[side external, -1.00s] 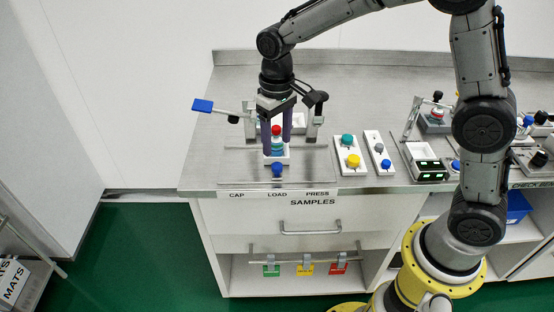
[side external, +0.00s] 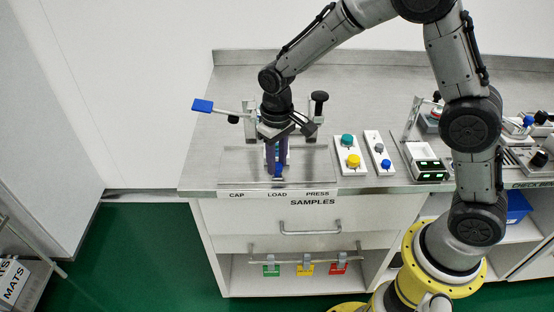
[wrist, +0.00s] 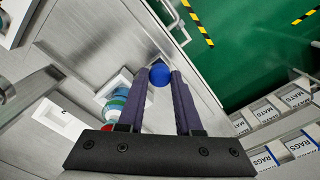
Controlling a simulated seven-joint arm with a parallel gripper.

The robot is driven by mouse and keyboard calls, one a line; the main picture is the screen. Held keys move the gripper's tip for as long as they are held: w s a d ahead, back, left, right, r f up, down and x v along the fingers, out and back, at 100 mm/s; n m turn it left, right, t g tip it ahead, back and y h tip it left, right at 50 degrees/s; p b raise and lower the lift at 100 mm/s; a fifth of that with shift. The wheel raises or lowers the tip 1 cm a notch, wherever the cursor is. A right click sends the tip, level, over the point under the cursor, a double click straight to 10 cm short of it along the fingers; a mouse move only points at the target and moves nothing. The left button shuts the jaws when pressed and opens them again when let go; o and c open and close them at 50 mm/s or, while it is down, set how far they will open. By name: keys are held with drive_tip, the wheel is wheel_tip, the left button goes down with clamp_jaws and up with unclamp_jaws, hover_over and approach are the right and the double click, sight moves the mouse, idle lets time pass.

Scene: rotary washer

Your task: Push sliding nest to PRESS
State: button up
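The sliding nest (wrist: 128,80) is a white holder with a cupped sample in it, red, white and teal (wrist: 116,103), seen left of the fingers in the wrist view. Its blue knob (side external: 278,171) is at the front, in line with the LOAD label (side external: 277,195). The PRESS label (side external: 317,195) is to the right, CAP to the left. My gripper (side external: 278,168) points down at the knob. Its fingers are apart, with the blue knob (wrist: 159,75) between the tips in the wrist view; I cannot tell if they touch it. My gripper hides most of the nest in the side view.
A blue-handled lever (side external: 203,105) stands left of my gripper and a black-knobbed press post (side external: 319,98) right of it. Two button plates (side external: 351,160) (side external: 379,157) and a box with green displays (side external: 428,170) lie further right. The bench front edge is close to the knob.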

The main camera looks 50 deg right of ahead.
clamp_jaws()
idle(1.0)
